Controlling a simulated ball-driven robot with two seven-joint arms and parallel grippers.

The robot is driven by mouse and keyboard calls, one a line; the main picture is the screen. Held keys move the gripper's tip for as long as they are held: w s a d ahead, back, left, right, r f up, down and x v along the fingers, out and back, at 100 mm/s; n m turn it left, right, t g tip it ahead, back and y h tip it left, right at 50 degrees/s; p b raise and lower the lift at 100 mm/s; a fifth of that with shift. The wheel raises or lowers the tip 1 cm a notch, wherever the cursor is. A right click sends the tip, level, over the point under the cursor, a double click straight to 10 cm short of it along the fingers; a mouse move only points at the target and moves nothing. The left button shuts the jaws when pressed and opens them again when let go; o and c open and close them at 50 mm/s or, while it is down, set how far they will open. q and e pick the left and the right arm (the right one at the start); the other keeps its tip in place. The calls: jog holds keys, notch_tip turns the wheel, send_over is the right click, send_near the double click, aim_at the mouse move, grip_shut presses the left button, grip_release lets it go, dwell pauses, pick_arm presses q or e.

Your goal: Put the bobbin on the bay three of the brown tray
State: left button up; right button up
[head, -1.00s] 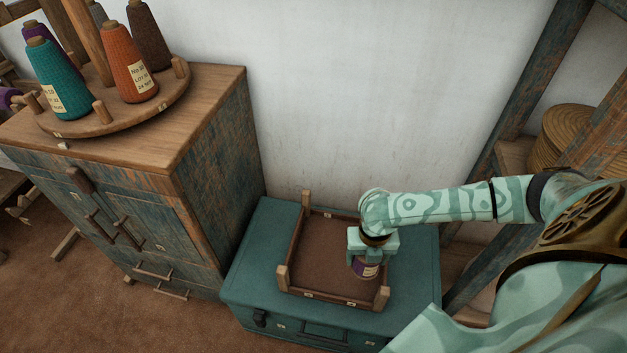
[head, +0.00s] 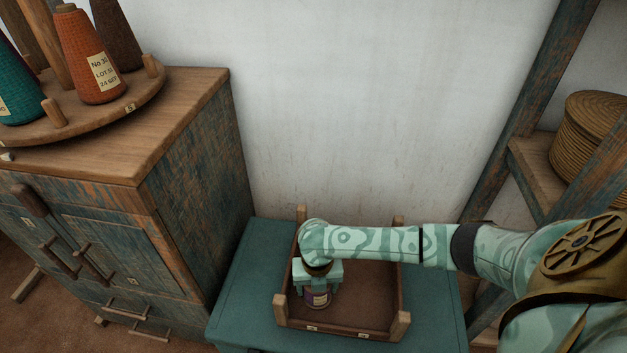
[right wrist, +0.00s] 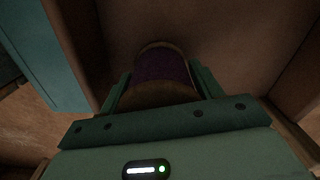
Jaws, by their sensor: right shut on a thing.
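The brown tray (head: 370,290) lies on a teal chest, with wooden corner posts and small labels along its front edge; the label text is too small to read. My right gripper (head: 317,290) is over the left part of the tray, shut on the bobbin (head: 318,299). In the right wrist view the bobbin (right wrist: 160,70) sits between the fingers of the gripper (right wrist: 158,85), above the tray floor. Whether it touches the floor is hard to tell. My left gripper is not in view.
The teal chest (head: 240,285) carries the tray. A worn blue cabinet (head: 190,180) stands close at the left, with a round rack of yarn cones (head: 90,60) on top. A wooden shelf frame (head: 520,110) with a woven basket (head: 590,125) is at the right.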

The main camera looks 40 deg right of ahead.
jog(key=o, duration=1)
jog(key=shift+f, duration=0.1)
jog(key=shift+o, duration=0.2)
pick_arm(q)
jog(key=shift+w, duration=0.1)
pick_arm(e)
notch_tip(320, 180, up, 12)
jog(key=p, duration=0.6)
jog(key=shift+f+p, duration=0.15)
jog(key=shift+p, duration=0.2)
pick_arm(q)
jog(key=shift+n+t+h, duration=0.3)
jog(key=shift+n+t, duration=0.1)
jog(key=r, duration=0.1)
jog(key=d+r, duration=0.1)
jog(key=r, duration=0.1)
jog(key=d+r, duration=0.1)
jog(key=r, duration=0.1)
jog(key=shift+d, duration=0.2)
pick_arm(e)
jog(key=shift+r, duration=0.3)
